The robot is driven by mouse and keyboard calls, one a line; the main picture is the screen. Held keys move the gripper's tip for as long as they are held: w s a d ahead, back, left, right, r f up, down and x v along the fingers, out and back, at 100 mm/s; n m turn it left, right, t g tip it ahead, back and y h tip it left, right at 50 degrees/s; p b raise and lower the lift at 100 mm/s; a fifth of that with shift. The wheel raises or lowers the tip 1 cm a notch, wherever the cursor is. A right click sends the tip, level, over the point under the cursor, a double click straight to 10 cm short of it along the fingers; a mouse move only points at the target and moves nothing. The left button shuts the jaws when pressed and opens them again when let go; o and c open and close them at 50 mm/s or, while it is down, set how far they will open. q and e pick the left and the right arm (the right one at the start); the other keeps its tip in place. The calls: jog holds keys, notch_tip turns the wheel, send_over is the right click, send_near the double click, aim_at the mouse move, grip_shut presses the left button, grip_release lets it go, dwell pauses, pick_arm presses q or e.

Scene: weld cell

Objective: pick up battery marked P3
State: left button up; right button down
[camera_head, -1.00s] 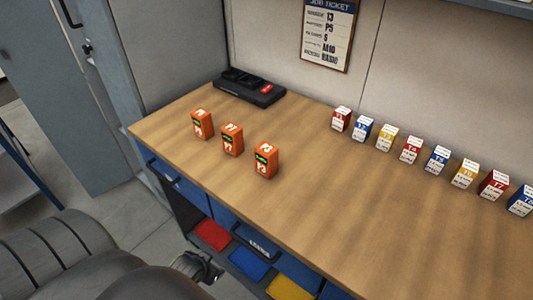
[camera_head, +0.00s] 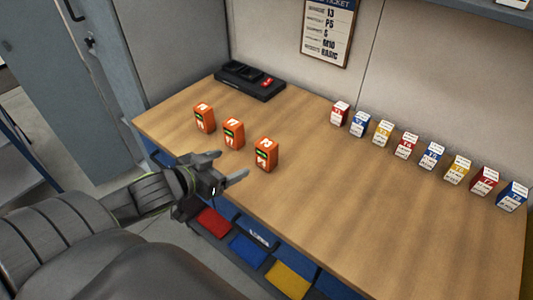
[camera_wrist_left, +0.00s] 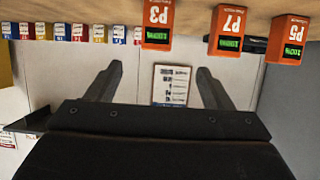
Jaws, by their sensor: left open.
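Three orange batteries stand upright in a slanting row on the workbench. In the wrist view, which is upside down, their marks read P3, P7 and P5. The P3 battery (camera_head: 266,154) is the rightmost and nearest one in the head view, and the leftmost one in the wrist view (camera_wrist_left: 157,22). The P7 battery (camera_head: 233,133) is in the middle, and the P5 battery (camera_head: 204,117) is farthest left. My left gripper (camera_head: 230,164) is open and empty at the bench's front edge, to the left of P3 and apart from it. My right gripper is not in view.
A black charger-like unit (camera_head: 250,82) sits at the back left of the bench (camera_head: 330,200). Several small red, blue and yellow boxes (camera_head: 406,146) line the back right. Coloured bins (camera_head: 247,250) are below the front edge. A job ticket (camera_head: 328,30) hangs on the wall.

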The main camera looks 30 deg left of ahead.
aim_at(261, 150)
pick_arm(q)
jog(key=b+x, duration=0.1)
jog(key=x, duration=1.1)
jog(key=shift+w, duration=0.1)
jog(key=shift+w+d+f, duration=0.1)
jog(key=shift+w+d, duration=0.05)
jog(key=shift+w, duration=0.35)
jog(key=x, duration=0.2)
jog(key=p+x, duration=0.1)
jog(key=x, duration=0.1)
jog(key=shift+d, duration=0.25)
jog(key=c, duration=1.3)
